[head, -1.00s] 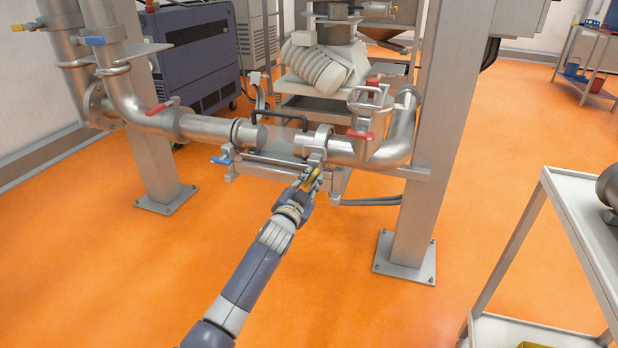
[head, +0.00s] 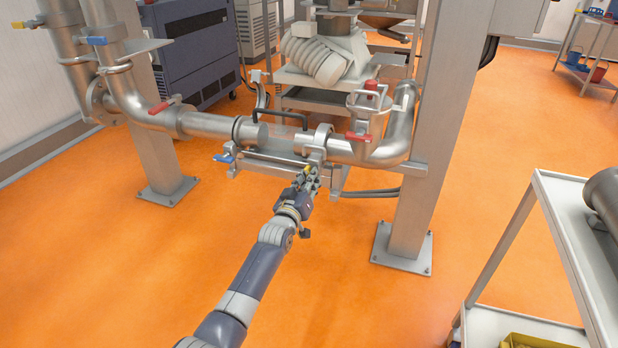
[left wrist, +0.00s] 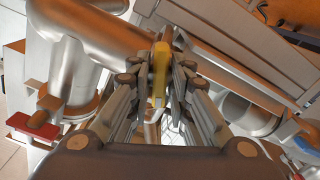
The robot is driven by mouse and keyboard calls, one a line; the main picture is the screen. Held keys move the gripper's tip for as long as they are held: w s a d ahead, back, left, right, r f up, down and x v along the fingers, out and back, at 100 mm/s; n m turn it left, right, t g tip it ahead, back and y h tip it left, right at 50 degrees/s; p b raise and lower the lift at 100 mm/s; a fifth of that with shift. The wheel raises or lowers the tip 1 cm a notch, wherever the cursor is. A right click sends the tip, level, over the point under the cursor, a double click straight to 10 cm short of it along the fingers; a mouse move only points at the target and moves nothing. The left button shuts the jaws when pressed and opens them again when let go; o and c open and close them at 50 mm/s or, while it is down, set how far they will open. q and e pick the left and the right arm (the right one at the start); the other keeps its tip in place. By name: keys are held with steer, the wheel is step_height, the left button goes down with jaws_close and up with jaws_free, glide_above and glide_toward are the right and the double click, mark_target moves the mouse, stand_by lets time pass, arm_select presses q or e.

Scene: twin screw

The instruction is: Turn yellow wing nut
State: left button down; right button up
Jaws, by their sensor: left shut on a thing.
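The yellow wing nut (left wrist: 160,72) shows in the left wrist view between the two fingers of my left gripper (left wrist: 160,98). The fingers are shut on it from both sides. In the head view my left gripper (head: 308,178) reaches to the clamp (head: 316,152) on the steel pipe, and a small bit of yellow shows at its fingertips. My right gripper does not show.
Steel pipes with red-handled valves (head: 358,137) run above and around the gripper. A steel post (head: 415,170) stands to the right. A white trolley (head: 575,220) stands at the right edge. The orange floor in front is clear.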

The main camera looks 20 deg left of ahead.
arm_select(q)
steer(key=n, duration=0.5)
steer(key=shift+f, duration=0.15)
stand_by(0.4)
steer(key=c, duration=1.6)
jaws_free()
steer(key=shift+c, duration=0.2)
steer(key=shift+s, duration=0.1)
steer(key=s, duration=1.1)
steer(key=shift+s+a, duration=0.2)
steer(key=shift+s, duration=0.2)
